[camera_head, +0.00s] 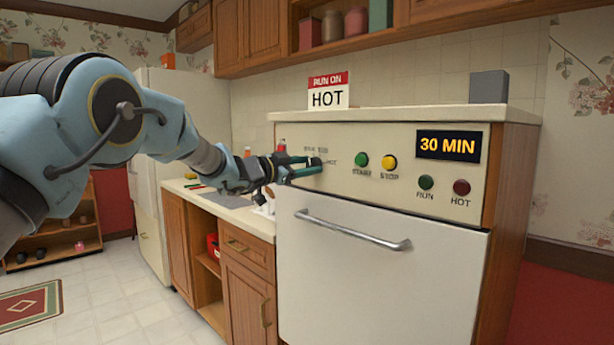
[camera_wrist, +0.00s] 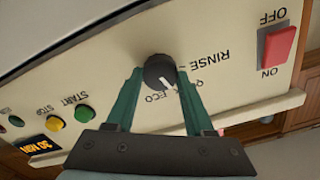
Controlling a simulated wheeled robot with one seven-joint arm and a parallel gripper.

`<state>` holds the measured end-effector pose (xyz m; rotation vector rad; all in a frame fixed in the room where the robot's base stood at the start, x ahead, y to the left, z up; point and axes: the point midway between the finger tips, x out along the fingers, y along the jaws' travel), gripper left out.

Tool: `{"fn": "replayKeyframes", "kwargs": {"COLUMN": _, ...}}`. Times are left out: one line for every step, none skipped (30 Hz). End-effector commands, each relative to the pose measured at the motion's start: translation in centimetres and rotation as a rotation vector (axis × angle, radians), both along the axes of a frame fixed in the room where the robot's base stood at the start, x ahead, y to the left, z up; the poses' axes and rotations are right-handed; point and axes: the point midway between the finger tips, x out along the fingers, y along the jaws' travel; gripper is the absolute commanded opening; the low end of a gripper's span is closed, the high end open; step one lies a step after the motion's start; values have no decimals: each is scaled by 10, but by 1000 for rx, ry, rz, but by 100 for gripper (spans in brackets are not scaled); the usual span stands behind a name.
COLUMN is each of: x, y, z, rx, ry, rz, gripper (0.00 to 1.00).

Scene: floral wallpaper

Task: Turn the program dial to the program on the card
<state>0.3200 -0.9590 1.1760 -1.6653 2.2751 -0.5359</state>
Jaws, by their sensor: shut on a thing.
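The card (camera_head: 328,91) stands on top of the white appliance and reads "RUN ON HOT". My gripper (camera_head: 318,165) is at the left part of the control panel (camera_head: 400,150). In the wrist view my gripper (camera_wrist: 160,76) has its two green fingers on either side of the black dial (camera_wrist: 158,68), shut on it. The dial's white pointer points down in that view, toward the gap right of "ECO". "RINSE" is to the dial's right; another label is partly hidden by the right finger.
The panel has a green start button (camera_head: 361,160), a yellow stop button (camera_head: 389,162), a "30 MIN" display (camera_head: 447,146), and dark RUN (camera_head: 426,182) and HOT (camera_head: 461,187) lamps. A red OFF/ON switch (camera_wrist: 278,48) shows in the wrist view. A door handle (camera_head: 352,230) projects below.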

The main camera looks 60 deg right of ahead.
Motion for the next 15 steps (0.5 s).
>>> {"fn": "replayKeyframes", "kwargs": {"x": 0, "y": 0, "z": -3, "rx": -16, "ry": -43, "rz": 1, "gripper": 0}}
{"fn": "replayKeyframes", "kwargs": {"x": 0, "y": 0, "z": -3, "rx": -24, "ry": -72, "rz": 0, "gripper": 0}}
{"fn": "replayKeyframes", "kwargs": {"x": 0, "y": 0, "z": -4, "rx": -36, "ry": -108, "rz": 0, "gripper": 0}}
{"fn": "replayKeyframes", "kwargs": {"x": 0, "y": 0, "z": -4, "rx": -44, "ry": -135, "rz": 0, "gripper": 0}}
{"fn": "replayKeyframes", "kwargs": {"x": 0, "y": 0, "z": -4, "rx": -54, "ry": -161, "rz": 0, "gripper": 0}}
{"fn": "replayKeyframes", "kwargs": {"x": 0, "y": 0, "z": -3, "rx": -65, "ry": -197, "rz": 1, "gripper": 0}}
{"fn": "replayKeyframes", "kwargs": {"x": 0, "y": 0, "z": -3, "rx": -74, "ry": -225, "rz": 1, "gripper": 0}}
{"fn": "replayKeyframes", "kwargs": {"x": -1, "y": 0, "z": -3, "rx": -82, "ry": -252, "rz": 0, "gripper": 0}}
{"fn": "replayKeyframes", "kwargs": {"x": -1, "y": 0, "z": -4, "rx": -94, "ry": -288, "rz": 0, "gripper": 0}}
{"fn": "replayKeyframes", "kwargs": {"x": -1, "y": 0, "z": -4, "rx": -102, "ry": -316, "rz": 0, "gripper": 0}}
{"fn": "replayKeyframes", "kwargs": {"x": -1, "y": 0, "z": -4, "rx": -111, "ry": -343, "rz": 0, "gripper": 0}}
{"fn": "replayKeyframes", "kwargs": {"x": -1, "y": 0, "z": -4, "rx": -122, "ry": -379, "rz": 0, "gripper": 0}}
{"fn": "replayKeyframes", "kwargs": {"x": -1, "y": 0, "z": -4, "rx": -131, "ry": -405, "rz": 0, "gripper": 0}}
{"fn": "replayKeyframes", "kwargs": {"x": -2, "y": 0, "z": -4, "rx": -140, "ry": -434, "rz": 0, "gripper": 0}}
{"fn": "replayKeyframes", "kwargs": {"x": -2, "y": 0, "z": -4, "rx": -151, "ry": -470, "rz": 0, "gripper": 0}}
